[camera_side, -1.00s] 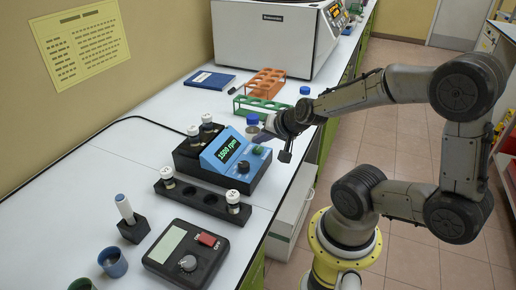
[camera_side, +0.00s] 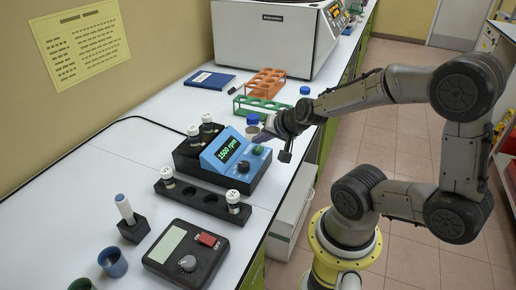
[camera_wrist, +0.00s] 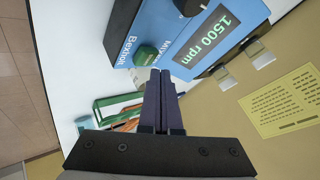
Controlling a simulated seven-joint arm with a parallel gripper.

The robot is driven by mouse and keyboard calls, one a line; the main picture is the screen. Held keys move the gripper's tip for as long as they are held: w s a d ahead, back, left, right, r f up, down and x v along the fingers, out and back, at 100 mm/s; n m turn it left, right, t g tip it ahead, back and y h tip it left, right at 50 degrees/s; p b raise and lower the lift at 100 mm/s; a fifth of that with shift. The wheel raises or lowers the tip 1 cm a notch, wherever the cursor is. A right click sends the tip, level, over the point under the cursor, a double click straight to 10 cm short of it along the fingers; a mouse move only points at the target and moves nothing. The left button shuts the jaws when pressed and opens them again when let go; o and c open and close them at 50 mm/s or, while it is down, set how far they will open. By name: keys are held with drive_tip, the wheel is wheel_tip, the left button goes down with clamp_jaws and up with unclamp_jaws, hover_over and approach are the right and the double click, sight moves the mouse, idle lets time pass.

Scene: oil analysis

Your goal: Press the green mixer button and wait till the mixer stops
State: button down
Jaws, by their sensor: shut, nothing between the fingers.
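The blue mixer (camera_side: 222,152) stands on the white bench, and its green display reads 1500 rpm, also legible in the wrist view (camera_wrist: 207,34). Its green button (camera_side: 258,150) is on the right of the sloped front panel, above a dark knob (camera_side: 244,166). In the wrist view the green button (camera_wrist: 146,56) is just beyond my fingertips. My gripper (camera_wrist: 160,74) is shut and empty. In the side view my gripper (camera_side: 264,136) is beside the button; I cannot tell whether it touches it.
A black rack (camera_side: 203,196) with two vials is in front of the mixer. Green (camera_side: 259,105) and orange (camera_side: 266,83) racks and a blue-capped bottle (camera_side: 252,121) stand behind it. A scale-like device (camera_side: 186,254) and a centrifuge-like machine (camera_side: 270,37) are on the bench.

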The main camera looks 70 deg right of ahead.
sight(259, 151)
drive_tip(key=shift+f, duration=0.1)
idle(0.3)
drive_tip(key=shift+f, duration=0.3)
drive_tip(key=shift+f, duration=0.5)
idle(0.9)
drive_tip(key=shift+r, duration=0.85)
drive_tip(key=shift+r, duration=2.5)
drive_tip(key=shift+a, duration=0.1)
